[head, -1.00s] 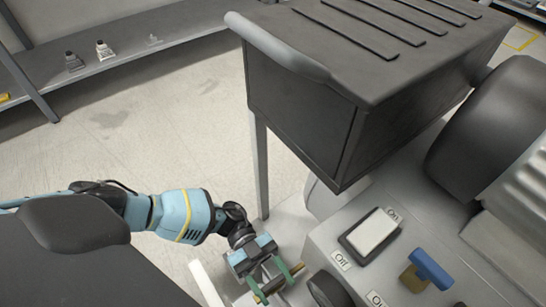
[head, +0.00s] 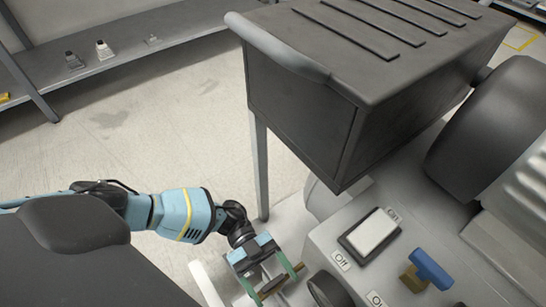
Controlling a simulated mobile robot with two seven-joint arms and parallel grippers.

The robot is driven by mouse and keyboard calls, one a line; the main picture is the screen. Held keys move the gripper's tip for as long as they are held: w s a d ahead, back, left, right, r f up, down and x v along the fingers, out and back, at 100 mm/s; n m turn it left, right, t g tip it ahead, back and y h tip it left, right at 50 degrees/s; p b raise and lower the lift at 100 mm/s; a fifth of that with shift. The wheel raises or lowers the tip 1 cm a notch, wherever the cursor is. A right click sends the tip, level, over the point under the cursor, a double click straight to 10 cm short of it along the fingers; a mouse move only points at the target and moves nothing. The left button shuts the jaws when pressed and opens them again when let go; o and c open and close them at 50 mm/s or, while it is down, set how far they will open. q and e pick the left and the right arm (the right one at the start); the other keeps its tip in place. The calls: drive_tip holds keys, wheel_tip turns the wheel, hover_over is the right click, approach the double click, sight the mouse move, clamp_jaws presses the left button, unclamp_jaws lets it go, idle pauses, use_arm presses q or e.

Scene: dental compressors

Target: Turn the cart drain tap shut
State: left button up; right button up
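My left gripper (head: 270,282) points down at the bottom of the view, beside the front of the grey cart (head: 325,240). Its two green fingers are apart. A brass-brown bar with a dark middle (head: 272,286) lies between and just past the fingertips; I cannot tell whether they touch it or whether it is the drain tap. A tap with a blue lever and brass body (head: 430,268) stands on the cart's top panel, right of the gripper and clear of it. My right gripper is not in view.
A rocker switch (head: 371,233) with "On" and "Off" labels is on the panel. A dark round knob-like part (head: 328,289) is close right of the gripper. A large dark box (head: 340,100) overhangs behind. A shelf (head: 130,45) stands far left; open floor lies between.

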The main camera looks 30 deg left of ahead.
use_arm(q)
drive_tip(key=v, duration=0.7)
drive_tip(key=shift+a+p, duration=0.25)
drive_tip(key=shift+p, duration=0.05)
